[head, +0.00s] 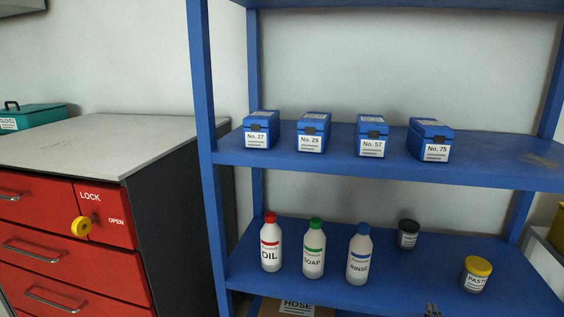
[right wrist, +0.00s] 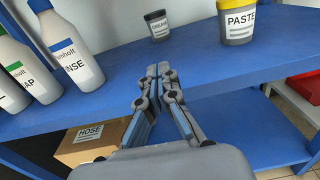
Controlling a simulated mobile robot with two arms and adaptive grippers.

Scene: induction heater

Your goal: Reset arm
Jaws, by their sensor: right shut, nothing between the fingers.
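My right gripper (right wrist: 158,75) is shut and empty in the right wrist view, its fingertips together in front of the blue shelf's edge. In the head view only a small dark tip of it (head: 432,310) shows at the bottom edge. The rinse bottle (right wrist: 67,50) and soap bottle (right wrist: 22,70) stand to its left in the right wrist view. A dark-lidded jar (right wrist: 157,25) and the paste jar (right wrist: 238,22) stand beyond it on the shelf. The gripper touches none of them that I can see. My left gripper is not in view.
The blue shelf unit (head: 330,171) carries several numbered blue boxes above. The oil bottle (head: 270,245) stands on the lower board. A hose carton (right wrist: 92,140) sits underneath.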

